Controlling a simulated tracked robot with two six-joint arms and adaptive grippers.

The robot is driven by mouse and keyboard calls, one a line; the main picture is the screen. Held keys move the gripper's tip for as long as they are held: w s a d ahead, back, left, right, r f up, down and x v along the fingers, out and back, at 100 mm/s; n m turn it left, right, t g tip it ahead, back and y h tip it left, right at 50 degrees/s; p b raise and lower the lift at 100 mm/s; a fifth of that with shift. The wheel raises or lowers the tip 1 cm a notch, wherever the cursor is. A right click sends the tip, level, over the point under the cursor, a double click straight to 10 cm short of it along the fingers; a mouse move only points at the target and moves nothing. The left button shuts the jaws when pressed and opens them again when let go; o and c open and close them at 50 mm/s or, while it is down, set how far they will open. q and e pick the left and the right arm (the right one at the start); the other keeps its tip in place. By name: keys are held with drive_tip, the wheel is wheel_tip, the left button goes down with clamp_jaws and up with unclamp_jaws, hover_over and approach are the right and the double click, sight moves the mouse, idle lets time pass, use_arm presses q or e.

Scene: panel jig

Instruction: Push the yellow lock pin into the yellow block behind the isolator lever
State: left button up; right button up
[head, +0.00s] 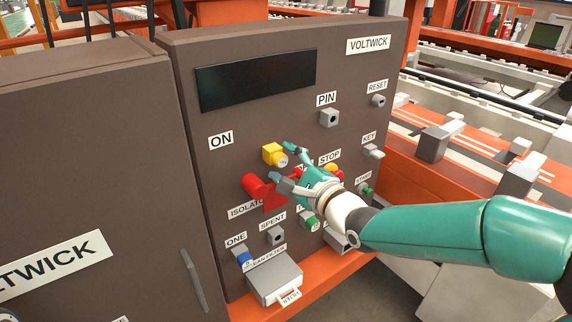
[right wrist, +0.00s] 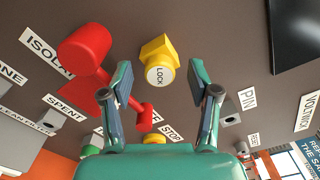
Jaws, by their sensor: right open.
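The yellow block (head: 270,152) sits on the brown panel, above the red isolator lever (head: 254,186). The yellow lock pin (right wrist: 160,76) stands out of the block's front, its round pale end marked LOCK facing the right wrist camera. How deep it sits I cannot tell. The red lever also shows in the right wrist view (right wrist: 85,45), slanting from a thick red knob down to a smaller end. My right gripper (head: 282,163) is open, its fingers apart in front of the pin and touching nothing that I can see. My left gripper is not in view.
A grey holder labelled PIN (head: 329,118) with a dark hole is at the panel's upper right. The STOP button (head: 331,168), several small sockets and a grey box (head: 275,279) crowd the lower panel. The panel left of the ON label (head: 220,140) is bare.

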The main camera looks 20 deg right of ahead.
drive_tip(key=shift+s, duration=0.1)
drive_tip(key=v, duration=1.1)
drive_tip(key=shift+s+d, duration=0.15)
drive_tip(key=shift+s, duration=0.2)
